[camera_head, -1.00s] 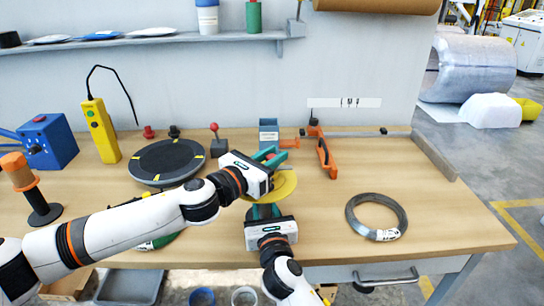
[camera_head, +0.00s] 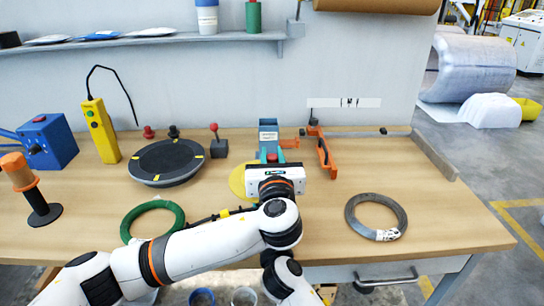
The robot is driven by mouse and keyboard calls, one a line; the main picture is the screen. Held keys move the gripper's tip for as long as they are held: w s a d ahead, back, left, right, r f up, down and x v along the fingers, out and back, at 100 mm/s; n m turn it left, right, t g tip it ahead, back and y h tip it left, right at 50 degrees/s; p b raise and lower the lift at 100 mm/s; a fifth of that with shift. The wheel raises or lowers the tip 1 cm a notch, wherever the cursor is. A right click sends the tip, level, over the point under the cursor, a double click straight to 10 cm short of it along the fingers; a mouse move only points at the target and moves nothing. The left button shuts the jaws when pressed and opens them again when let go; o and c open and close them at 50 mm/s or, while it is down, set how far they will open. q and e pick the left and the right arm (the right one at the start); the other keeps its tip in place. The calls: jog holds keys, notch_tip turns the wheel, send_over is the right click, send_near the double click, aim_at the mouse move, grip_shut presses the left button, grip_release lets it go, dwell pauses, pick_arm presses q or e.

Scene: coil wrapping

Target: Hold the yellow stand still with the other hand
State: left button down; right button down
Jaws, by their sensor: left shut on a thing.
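The yellow stand (camera_head: 238,181) is on the wooden table near the middle. Only the left part of its round yellow disc shows; my left gripper hides the rest. My left gripper (camera_head: 270,157) reaches over the stand from the near side, its white body above the disc and its teal fingers pointing away from me. It is shut on the stand, though the exact contact is hard to see. A small red part shows by the fingers. My right arm comes up from the bottom edge, and its gripper is hidden behind my left arm.
A green coil (camera_head: 152,206) lies left of the stand, close to my left arm. A grey wire coil (camera_head: 350,213) lies to the right. A black round turntable (camera_head: 166,160), a blue device (camera_head: 268,131) and an orange tool (camera_head: 325,155) stand farther back. The table's right side is mostly free.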

aim_at(272, 156)
pick_arm(q)
jog(key=n+y, duration=0.2)
jog(key=y, duration=0.1)
jog(key=n+g+y, duration=0.1)
jog(key=n+y, duration=0.1)
jog(key=y, duration=0.2)
jog(key=shift+n+g, duration=0.3)
jog(key=shift+f+n+g+y, duration=0.1)
jog(key=shift+n+g+y, duration=2.15)
jog(key=shift+y, duration=0.65)
jog(key=c, duration=1.2)
grip_release()
jog(key=shift+c, duration=0.2)
notch_tip(272, 156, up, 10)
jog(key=shift+r, duration=0.1)
jog(key=shift+o, duration=0.2)
